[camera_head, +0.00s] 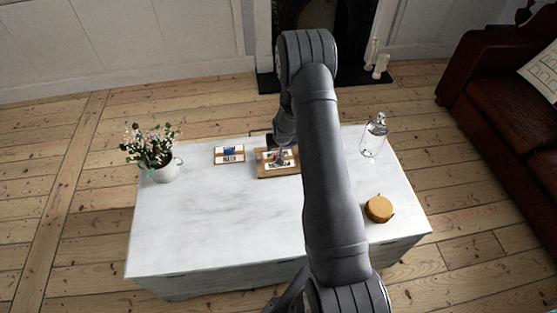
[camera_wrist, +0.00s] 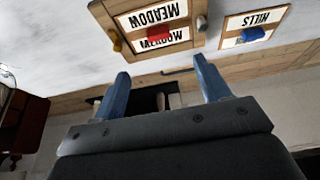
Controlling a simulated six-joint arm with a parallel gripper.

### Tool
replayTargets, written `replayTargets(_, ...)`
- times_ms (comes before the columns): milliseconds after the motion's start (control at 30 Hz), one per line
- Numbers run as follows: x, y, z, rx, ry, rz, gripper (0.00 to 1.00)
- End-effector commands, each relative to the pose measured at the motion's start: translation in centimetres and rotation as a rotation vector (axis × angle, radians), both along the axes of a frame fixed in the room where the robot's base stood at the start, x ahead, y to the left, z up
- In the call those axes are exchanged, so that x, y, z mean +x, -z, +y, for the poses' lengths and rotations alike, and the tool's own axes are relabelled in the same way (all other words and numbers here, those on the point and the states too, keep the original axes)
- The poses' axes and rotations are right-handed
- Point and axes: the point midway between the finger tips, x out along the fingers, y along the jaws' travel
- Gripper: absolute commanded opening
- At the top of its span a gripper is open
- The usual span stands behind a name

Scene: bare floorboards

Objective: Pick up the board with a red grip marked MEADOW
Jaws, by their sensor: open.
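The MEADOW board (camera_wrist: 150,14) is wooden with white label panels and a red grip (camera_wrist: 159,33) at its middle. In the wrist view it lies at the top, upside down to the camera. In the head view the MEADOW board (camera_head: 266,172) lies near the table's far edge, partly hidden by my arm. My gripper (camera_wrist: 160,66) is open, with nothing between its two blue fingers. In the wrist view the red grip appears beyond the fingertips, roughly in line with the gap between them, apart from them.
A HILLS board (camera_head: 229,154) with a blue grip lies left of the MEADOW board. A flower jug (camera_head: 166,170) stands at the left, a clear glass vessel (camera_head: 374,138) and a round tan object (camera_head: 379,209) at the right. The white table's (camera_head: 215,220) front left is clear.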

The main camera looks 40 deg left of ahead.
Motion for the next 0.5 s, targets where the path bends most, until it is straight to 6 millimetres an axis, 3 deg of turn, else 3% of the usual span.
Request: replayTargets(500,2.2,7.6,2.2,0.001,0.000,-0.001,0.69)
